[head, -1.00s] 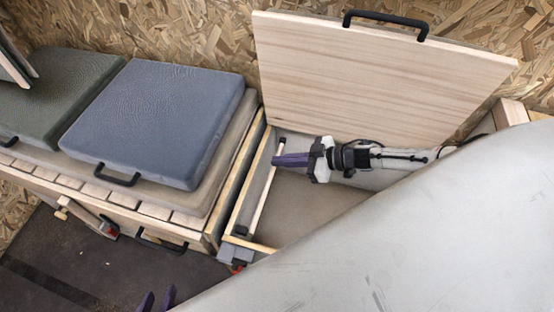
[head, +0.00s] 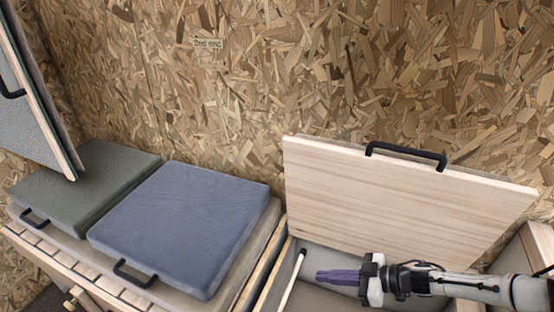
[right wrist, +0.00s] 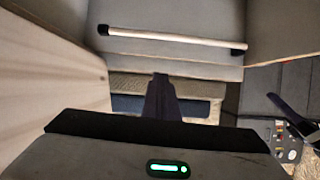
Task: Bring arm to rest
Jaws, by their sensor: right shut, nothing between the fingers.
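My right gripper (head: 338,277) is in the lower right of the head view, its purple fingers shut and empty, pointing left. It is over the open storage box (head: 277,284), in front of the raised wooden lid (head: 400,205). In the right wrist view the shut fingers (right wrist: 161,100) are in the middle. A pale rod with black ends (head: 291,282) lies along the left side of the box, just left of the fingertips; it also shows in the right wrist view (right wrist: 175,38). My left gripper is not in the head view now.
A blue cushion (head: 185,228) and a green cushion (head: 85,185) with black handles lie on the slatted bench at left. A raised panel (head: 35,90) stands at the upper left. The chipboard wall (head: 220,90) closes the back.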

